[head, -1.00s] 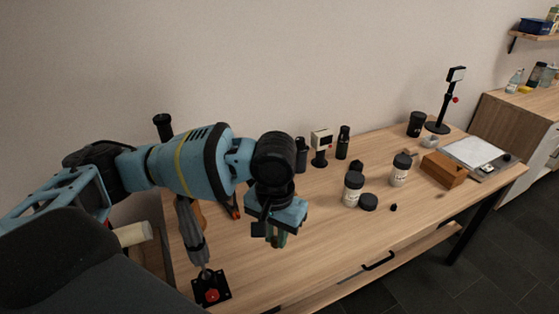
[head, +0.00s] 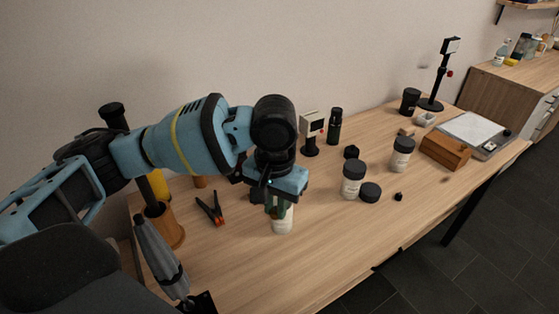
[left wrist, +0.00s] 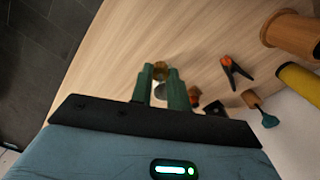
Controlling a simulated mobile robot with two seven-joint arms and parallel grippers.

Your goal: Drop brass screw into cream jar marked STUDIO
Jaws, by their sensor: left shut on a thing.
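My left gripper (head: 274,212) points down over the table, its green fingers shut on a small brass piece. That brass screw (left wrist: 160,70) shows at the fingertips in the left wrist view; in the head view I cannot make it out. A pale cream jar (head: 282,224) with dark lettering stands right by the fingers in the head view. The gripper hides its top, and I cannot read the word. I cannot tell whether the fingertips are above its mouth or in front of it. My right gripper is not in view.
Two black-topped, labelled jars (head: 353,180) (head: 402,155) stand to the right, with a black disc (head: 370,192) beside the nearer one. An orange-tipped clamp (head: 210,208) and a wooden cup (head: 165,226) are at left. A wooden box (head: 445,151) is at right. The front middle is clear.

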